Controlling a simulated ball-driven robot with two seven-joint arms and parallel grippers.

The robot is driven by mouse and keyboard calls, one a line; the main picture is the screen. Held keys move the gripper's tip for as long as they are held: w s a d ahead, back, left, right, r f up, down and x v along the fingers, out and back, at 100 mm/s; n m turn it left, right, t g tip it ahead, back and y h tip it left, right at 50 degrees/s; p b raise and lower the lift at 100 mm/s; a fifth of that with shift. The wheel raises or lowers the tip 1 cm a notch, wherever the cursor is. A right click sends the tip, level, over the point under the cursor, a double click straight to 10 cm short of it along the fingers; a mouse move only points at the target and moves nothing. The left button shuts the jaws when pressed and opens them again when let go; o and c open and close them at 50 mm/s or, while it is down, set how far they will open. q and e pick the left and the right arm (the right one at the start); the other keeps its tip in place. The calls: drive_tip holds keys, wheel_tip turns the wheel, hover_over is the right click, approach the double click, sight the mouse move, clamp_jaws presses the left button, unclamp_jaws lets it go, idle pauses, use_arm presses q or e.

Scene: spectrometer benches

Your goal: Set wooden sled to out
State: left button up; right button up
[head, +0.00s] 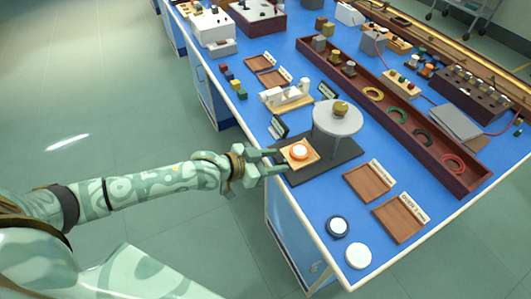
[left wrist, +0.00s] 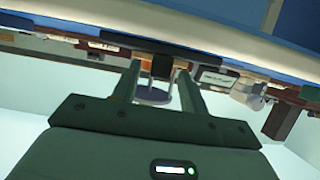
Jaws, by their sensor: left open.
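My left gripper (head: 280,161) is open at the sled's left edge; contact cannot be told. In the left wrist view, which looks upside down, a dark block (left wrist: 161,66) shows between the open fingers (left wrist: 157,78), with tan wood behind. My right gripper is not in view.
Dark signs (head: 279,127) stand near the plate. Wooden trays (head: 370,182) and two round discs (head: 357,256) lie to the right. A long dark-red trough (head: 400,115) runs behind. The floor at left is clear.

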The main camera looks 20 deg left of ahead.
use_arm(q)
drive_tip(key=p+v, duration=0.5)
drive_tip(key=v, duration=1.1)
drive_tip(key=shift+s+a+f, duration=0.1)
drive_tip(key=shift+s+a, duration=0.05)
drive_tip(key=shift+a, duration=0.05)
